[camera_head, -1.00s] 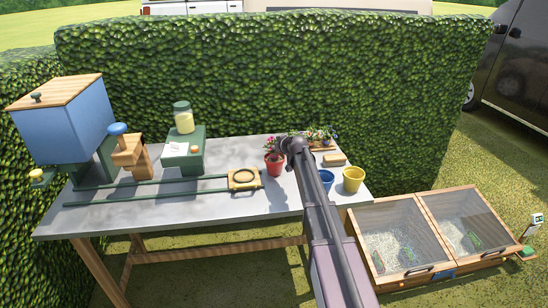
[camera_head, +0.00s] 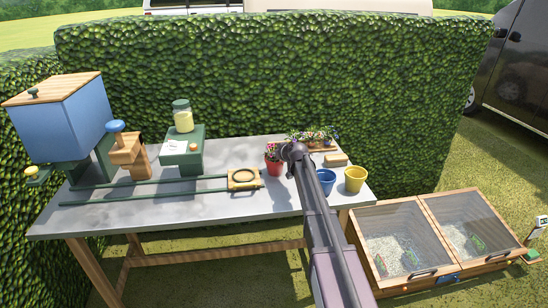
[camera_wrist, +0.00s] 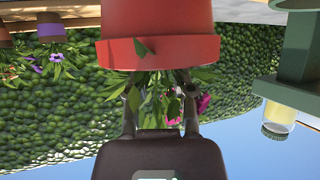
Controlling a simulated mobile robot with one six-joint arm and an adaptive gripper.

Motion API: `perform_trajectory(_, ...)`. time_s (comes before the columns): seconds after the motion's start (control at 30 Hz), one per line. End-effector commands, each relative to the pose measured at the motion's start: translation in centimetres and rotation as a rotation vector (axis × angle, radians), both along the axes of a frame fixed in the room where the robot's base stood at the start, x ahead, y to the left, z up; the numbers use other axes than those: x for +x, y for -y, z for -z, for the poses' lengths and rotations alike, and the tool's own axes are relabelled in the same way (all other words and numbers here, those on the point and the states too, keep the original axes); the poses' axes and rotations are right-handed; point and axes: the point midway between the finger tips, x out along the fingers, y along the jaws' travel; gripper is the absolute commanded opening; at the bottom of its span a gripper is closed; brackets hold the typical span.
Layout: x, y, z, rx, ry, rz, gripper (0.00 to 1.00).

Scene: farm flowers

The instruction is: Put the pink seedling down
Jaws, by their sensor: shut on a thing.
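The pink seedling has green leaves and pink blooms (camera_wrist: 204,103). It shows in the wrist view, which is upside down, between the fingers of my gripper (camera_wrist: 160,103). My gripper is shut on it just beyond the rim of a red pot (camera_wrist: 158,52); the leaves come out of that pot's mouth. In the head view the red pot (camera_head: 275,167) looks upright at the back of the grey table (camera_head: 215,205). My arm stands just right of it and hides the fingers. I cannot tell whether the pot's base touches the table.
A blue pot (camera_head: 327,182) and a yellow pot (camera_head: 355,180) stand right of my arm. A wooden tray of flowers (camera_head: 318,138) is behind. A square wooden piece with a dark ring (camera_head: 244,179) lies to the left. The table's front middle is clear.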

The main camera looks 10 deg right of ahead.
Motion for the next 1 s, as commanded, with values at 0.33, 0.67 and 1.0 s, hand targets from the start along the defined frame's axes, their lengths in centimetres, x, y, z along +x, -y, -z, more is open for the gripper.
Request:
perform_trajectory(0.33,0.0,0.06,0.14,0.0,0.0,0.001,0.0)
perform_trajectory(0.67,0.0,0.11,0.24,0.0,0.0,0.001,0.66)
perform_trajectory(1.0,0.0,0.15,0.14,0.0,0.0,0.001,0.66)
